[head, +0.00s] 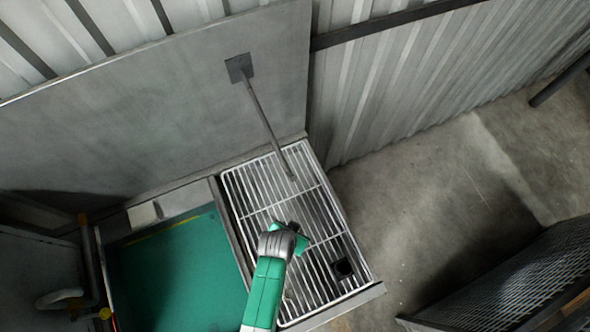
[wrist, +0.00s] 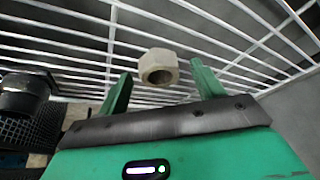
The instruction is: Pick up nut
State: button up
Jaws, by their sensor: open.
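A beige-grey nut (wrist: 158,67) with a round hole shows in the wrist view, by the white wire grate (wrist: 60,38). My gripper (wrist: 160,72) is open, with one green finger on each side of the nut in the picture. Gaps show between the nut and both fingers; I cannot tell how far beyond the fingertips it lies. In the head view my gripper (head: 298,240) is over the middle of the grate (head: 262,190), and I cannot make out the nut there.
A black round part (wrist: 25,93) is at the left in the wrist view. A dark square piece (head: 343,268) is at the grate's lower right. A grey rod (head: 265,122) slants from the back panel (head: 150,110) to the grate. A green surface (head: 175,270) lies left.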

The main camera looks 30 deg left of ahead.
jog(key=shift+r, duration=0.1)
jog(key=c, duration=1.2)
